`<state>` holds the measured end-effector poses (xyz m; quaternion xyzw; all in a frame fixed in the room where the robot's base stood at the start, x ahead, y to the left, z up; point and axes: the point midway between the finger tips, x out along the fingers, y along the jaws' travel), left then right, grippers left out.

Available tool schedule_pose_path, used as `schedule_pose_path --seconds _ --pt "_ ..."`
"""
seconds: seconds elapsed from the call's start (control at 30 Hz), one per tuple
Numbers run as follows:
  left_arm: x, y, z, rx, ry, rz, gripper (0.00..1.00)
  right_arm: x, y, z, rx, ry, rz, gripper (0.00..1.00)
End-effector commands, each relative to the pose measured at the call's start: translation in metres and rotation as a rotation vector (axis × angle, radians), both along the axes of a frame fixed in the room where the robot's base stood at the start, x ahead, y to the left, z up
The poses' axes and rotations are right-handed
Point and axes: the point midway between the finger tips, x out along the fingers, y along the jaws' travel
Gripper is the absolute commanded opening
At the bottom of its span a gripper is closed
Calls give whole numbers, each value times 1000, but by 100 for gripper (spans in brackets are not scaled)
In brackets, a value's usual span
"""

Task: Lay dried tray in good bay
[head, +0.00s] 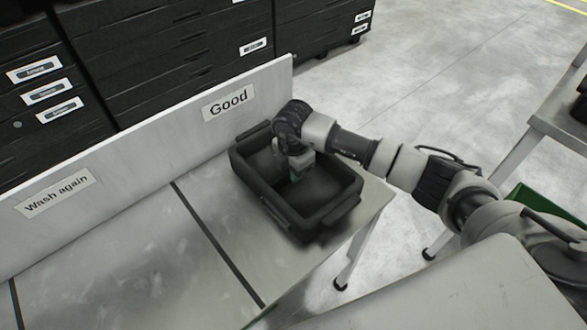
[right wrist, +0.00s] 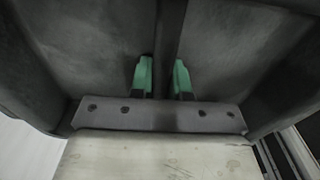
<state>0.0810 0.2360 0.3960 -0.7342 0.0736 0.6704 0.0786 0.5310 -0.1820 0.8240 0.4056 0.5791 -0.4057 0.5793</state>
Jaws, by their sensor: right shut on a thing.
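The dark grey tray (head: 262,195) is at the right end of the sorting table, over the bay under the "Good" label (head: 228,103). It looks level and close to the tabletop; I cannot tell whether it touches. My right gripper (head: 296,174) reaches down inside the tray. In the right wrist view its green fingertips (right wrist: 162,76) are on both sides of the tray's thin inner divider (right wrist: 170,40), shut on it. The good bay (head: 222,218) shows bare metal left of the tray. My left gripper is not in view.
A white back panel (head: 140,155) runs behind the bays, with a "Wash again" label (head: 55,195) at left. A dark line (head: 215,242) divides the bays; the wash-again bay (head: 120,250) is empty. Black drawer cabinets (head: 170,50) stand behind. Another table (head: 555,125) is at right.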

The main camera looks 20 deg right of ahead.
Motion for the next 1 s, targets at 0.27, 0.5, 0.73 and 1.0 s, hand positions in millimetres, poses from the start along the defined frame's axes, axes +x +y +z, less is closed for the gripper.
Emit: schedule_pose_path --seconds 0.27,0.5,0.73,1.0 --pt "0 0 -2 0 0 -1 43 0 0 -3 0 1 0 24" --pt "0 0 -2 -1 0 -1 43 0 0 -3 0 1 0 42" --pt "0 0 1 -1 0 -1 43 0 0 3 0 -1 0 42" --pt "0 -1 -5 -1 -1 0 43 1 0 51 1 -6 1 42"
